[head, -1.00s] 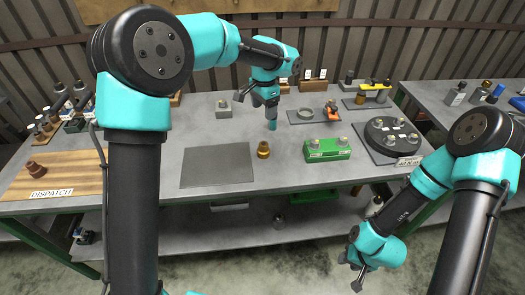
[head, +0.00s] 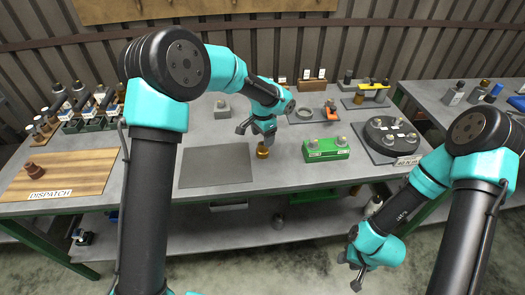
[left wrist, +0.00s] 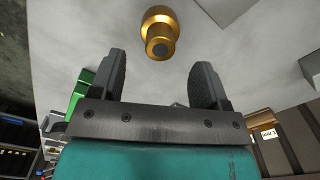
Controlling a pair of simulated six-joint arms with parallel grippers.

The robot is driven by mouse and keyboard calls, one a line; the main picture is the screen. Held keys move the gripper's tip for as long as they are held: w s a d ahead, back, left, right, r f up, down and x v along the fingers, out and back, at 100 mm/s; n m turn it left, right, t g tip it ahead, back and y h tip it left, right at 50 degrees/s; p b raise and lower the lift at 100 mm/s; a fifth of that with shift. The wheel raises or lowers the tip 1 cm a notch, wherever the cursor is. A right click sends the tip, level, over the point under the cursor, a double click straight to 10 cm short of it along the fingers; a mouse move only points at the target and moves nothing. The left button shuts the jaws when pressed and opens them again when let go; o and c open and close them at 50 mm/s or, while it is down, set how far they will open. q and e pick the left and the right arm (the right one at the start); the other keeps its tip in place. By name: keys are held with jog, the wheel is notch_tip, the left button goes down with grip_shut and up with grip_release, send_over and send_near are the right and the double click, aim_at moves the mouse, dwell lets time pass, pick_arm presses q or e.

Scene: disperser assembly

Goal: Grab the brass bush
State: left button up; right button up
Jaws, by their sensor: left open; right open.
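The brass bush (head: 262,152) stands upright on the grey bench, between the dark grey mat and the green block. In the left wrist view the brass bush (left wrist: 160,34) shows from above, a gold stepped round part with a dark centre, beyond the fingertips. My left gripper (head: 257,137) is just above and behind the bush, open and empty. Its two fingers (left wrist: 160,72) are spread in the left wrist view, with the bush in line with the gap. My right gripper (head: 354,272) hangs low in front of the bench at the right, open and empty.
A dark grey mat (head: 215,166) lies left of the bush. A green block (head: 326,150) with metal parts stands to its right. A round dark turntable (head: 390,138) is further right. A wooden DISPATCH board (head: 70,177) lies at the left.

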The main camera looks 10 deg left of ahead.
aim_at(263, 149)
pick_arm(q)
jog(key=shift+f, duration=0.1)
jog(key=shift+f, duration=2.55)
jog(key=shift+c, duration=0.2)
jog(key=c, duration=1.2)
